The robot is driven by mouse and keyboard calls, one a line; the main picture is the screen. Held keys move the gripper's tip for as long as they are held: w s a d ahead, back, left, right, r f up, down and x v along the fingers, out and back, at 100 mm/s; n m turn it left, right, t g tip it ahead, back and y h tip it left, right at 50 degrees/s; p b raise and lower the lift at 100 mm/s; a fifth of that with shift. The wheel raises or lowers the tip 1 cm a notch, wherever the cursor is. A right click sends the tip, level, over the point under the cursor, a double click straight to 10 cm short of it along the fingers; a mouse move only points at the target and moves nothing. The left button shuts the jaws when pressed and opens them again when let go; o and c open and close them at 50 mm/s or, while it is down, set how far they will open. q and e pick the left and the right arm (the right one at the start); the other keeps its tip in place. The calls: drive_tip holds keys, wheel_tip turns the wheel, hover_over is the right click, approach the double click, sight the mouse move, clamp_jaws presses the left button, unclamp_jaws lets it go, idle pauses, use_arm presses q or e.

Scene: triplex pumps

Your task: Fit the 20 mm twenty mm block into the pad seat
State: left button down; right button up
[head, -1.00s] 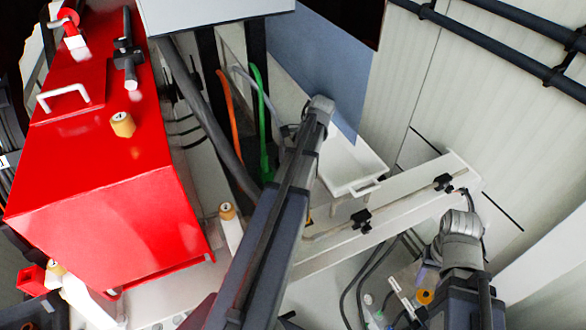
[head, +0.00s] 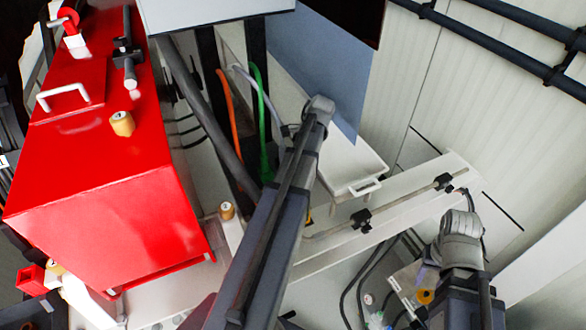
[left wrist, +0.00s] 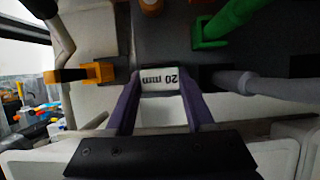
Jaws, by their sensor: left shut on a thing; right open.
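The 20 mm block (left wrist: 160,80) is small, with a white face carrying "20 mm", upside down in the left wrist view. My left gripper (left wrist: 160,92) is shut on it, one purple finger on each side. A dark grey surface lies behind the block; I cannot tell whether they touch, and I cannot make out the pad seat. In the head view, the left arm reaches up to the white tray, and its jaws and the block are hidden. My right gripper (head: 430,274) is mostly hidden beside its grey wrist at the lower right; it is open.
In the left wrist view, an orange fitting (left wrist: 88,74) is left of the block, a grey hose (left wrist: 250,84) right, and a green hose (left wrist: 222,24) above right. In the head view, a red housing (head: 90,180) fills the left, and a white tray (head: 352,165) stands beyond the left arm.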

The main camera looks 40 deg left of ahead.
use_arm(q)
drive_tip(key=shift+f+b, duration=0.6)
drive_tip(key=shift+f, duration=0.1)
drive_tip(key=shift+c, duration=0.9)
unclamp_jaws()
drive_tip(key=shift+r, duration=0.1)
drive_tip(key=p+v, duration=0.7)
drive_tip(key=shift+w+r, duration=0.15)
drive_tip(key=shift+r, duration=0.15)
